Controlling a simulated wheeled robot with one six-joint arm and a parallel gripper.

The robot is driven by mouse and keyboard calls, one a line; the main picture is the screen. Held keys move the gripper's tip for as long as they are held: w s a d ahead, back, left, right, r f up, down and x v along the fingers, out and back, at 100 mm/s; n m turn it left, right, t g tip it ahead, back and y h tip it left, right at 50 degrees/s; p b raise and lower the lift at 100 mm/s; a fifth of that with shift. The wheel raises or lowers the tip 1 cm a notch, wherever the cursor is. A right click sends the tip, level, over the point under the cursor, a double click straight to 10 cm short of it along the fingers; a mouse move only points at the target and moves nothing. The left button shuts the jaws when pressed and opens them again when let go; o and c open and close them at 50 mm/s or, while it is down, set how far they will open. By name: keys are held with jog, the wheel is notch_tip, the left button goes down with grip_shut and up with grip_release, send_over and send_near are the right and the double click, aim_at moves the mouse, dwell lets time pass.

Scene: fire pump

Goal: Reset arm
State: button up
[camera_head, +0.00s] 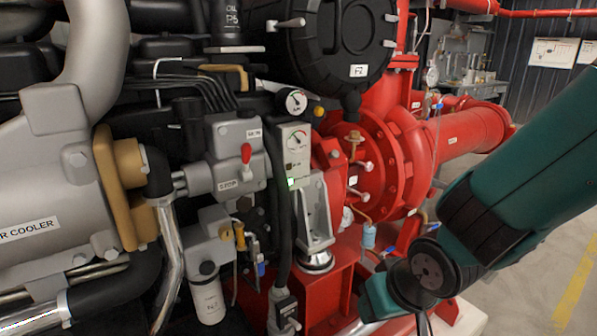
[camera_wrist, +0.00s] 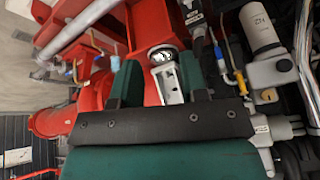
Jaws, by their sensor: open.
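My gripper (camera_wrist: 159,78) shows in the wrist view with its two green fingers apart and nothing held between them. Behind the gap, a silver bracket with a round chrome end (camera_wrist: 165,58) is visible; I cannot tell how far it is from the fingertips. In the head view my green arm (camera_head: 525,185) comes in from the right and bends down at a dark joint (camera_head: 428,270). Its lower end is in front of the red pump base, and the fingers are not clearly visible there.
The red pump (camera_head: 395,165) and pipe (camera_head: 470,135) stand behind my arm. The grey engine block with a red-handled STOP unit (camera_head: 240,165), gauges (camera_head: 296,101) and a white filter (camera_head: 208,298) fills the left. Open floor (camera_head: 560,270) lies at right.

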jog(key=s+d+r+n+g+y, duration=0.2)
jog(key=s+r+n+g, duration=0.25)
jog(key=s+r, duration=0.9)
notch_tip(320, 180, up, 14)
jog(key=p, duration=1.4)
jog(key=shift+f, duration=0.25)
jog(key=shift+s, duration=0.1)
